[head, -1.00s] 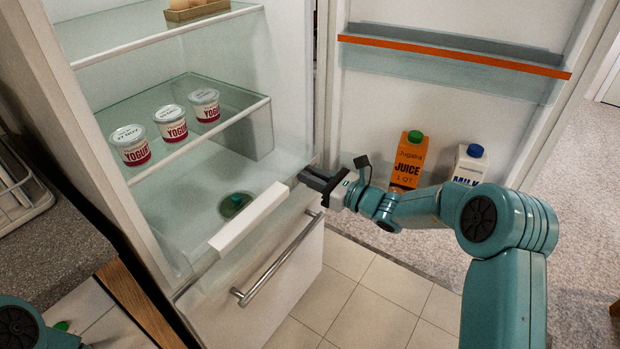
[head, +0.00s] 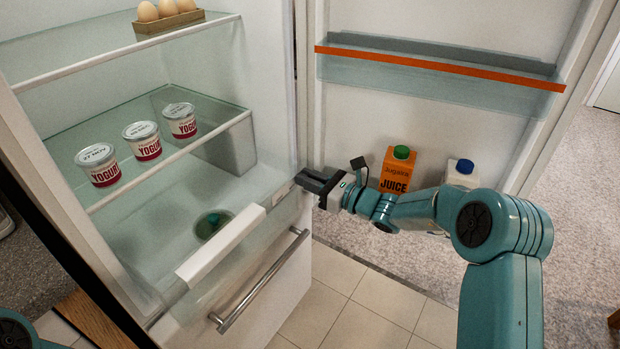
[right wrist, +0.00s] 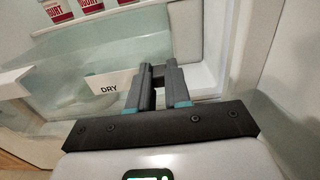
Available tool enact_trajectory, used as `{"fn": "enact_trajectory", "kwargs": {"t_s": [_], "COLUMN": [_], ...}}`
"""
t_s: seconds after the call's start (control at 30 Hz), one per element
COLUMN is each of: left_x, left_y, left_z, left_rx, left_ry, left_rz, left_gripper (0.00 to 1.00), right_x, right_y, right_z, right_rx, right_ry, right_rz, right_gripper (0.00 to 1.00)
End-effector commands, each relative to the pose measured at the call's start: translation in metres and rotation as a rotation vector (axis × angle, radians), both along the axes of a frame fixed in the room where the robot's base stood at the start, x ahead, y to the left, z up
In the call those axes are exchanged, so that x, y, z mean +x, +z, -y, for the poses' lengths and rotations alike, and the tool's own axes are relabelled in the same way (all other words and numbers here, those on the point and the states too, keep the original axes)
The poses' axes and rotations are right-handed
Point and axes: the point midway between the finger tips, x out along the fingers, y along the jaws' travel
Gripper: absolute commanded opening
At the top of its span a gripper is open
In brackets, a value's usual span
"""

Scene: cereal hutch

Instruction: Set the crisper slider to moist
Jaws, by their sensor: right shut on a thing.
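My right gripper (head: 312,181) is at the right end of the front rim of the clear crisper, beyond its white front strip (head: 222,244). It is shut on a small part there, which looks like the slider; the fingers hide the part itself. In the right wrist view a white label reading DRY (right wrist: 108,88) lies just left of the fingers (right wrist: 158,72). No label reading moist can be seen. My left gripper is out of view; only a bit of the left arm shows at the lower left.
Yogurt cups (head: 142,140) and eggs (head: 168,10) stand on the shelves above. A juice carton (head: 396,171) and a milk carton (head: 463,174) stand by the open door, close behind my right arm. A lower drawer handle (head: 262,280) sticks out below.

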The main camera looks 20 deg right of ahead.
Motion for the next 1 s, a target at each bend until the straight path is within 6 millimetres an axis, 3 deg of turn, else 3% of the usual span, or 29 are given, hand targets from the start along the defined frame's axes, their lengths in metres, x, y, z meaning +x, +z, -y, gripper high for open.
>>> {"fn": "enact_trajectory", "kwargs": {"t_s": [0.1, 0.13, 0.2, 0.57, 0.77, 1.0], "left_x": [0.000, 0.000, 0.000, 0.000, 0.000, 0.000], "left_y": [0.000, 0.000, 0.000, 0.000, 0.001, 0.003], "left_z": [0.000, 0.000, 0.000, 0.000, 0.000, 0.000], "left_rx": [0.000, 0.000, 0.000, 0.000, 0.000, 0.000], "left_ry": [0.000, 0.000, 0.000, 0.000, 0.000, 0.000], "left_rz": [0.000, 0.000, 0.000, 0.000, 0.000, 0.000], "left_gripper": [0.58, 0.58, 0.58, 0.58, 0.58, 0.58], "right_x": [0.001, 0.001, 0.000, -0.004, -0.035, -0.087], "right_y": [0.001, 0.001, 0.001, 0.001, 0.001, 0.001], "right_z": [0.003, 0.003, 0.003, 0.006, 0.031, 0.070], "right_rx": [0.000, 0.000, -0.001, -0.001, 0.000, -0.001], "right_ry": [-0.011, -0.011, -0.010, -0.008, -0.011, -0.012], "right_rz": [0.001, 0.001, 0.002, 0.001, 0.000, 0.000], "right_gripper": [0.00, 0.27, 0.45, 0.45, 0.45, 0.45]}}
